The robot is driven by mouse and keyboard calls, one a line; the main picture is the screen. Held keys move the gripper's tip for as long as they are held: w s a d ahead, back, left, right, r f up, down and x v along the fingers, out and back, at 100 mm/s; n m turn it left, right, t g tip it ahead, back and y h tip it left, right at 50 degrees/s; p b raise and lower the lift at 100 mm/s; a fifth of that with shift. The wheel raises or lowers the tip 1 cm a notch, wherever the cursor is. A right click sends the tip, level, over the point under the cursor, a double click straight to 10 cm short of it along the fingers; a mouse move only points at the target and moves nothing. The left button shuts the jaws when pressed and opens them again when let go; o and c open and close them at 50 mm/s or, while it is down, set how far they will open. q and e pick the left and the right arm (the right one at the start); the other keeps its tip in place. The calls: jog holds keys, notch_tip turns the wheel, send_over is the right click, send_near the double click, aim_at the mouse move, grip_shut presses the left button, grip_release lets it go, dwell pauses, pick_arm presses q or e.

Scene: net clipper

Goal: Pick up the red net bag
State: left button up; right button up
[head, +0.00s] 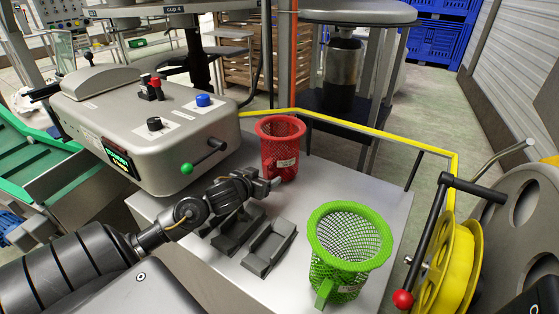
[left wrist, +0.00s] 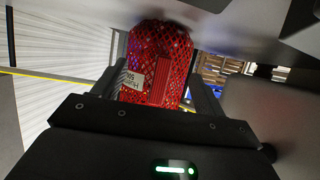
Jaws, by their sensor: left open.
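The red net bag (head: 279,150) stands upright on the grey tabletop, with a flared open rim and a pale label on its side. My left gripper (head: 270,184) is open at the near lower side of the bag, by its base. In the left wrist view the red net bag (left wrist: 160,62) fills the space ahead, between the two open fingers (left wrist: 157,85). Its label shows there, and its lower part is hidden behind the gripper body. Whether the fingers touch the net cannot be told. My right gripper is not in view.
A green net bag (head: 349,245) stands on the tabletop (head: 338,172) to the right. Two dark grey holders (head: 268,246) lie close under my left arm. A grey control box (head: 145,120) with knobs is at the left. A yellow reel (head: 461,265) and red-knobbed lever flank the right.

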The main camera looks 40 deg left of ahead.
aim_at(265, 176)
pick_arm(q)
jog(key=x, duration=0.3)
jog(key=shift+w+a+f, duration=0.1)
jog(key=shift+f, duration=0.15)
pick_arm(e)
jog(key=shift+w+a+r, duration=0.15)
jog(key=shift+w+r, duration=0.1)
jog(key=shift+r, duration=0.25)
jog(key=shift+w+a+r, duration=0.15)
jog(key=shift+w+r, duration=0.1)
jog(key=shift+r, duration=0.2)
pick_arm(q)
jog(key=shift+c, duration=0.2)
grip_shut()
jog(key=shift+r, duration=0.1)
jog(key=shift+r, duration=0.1)
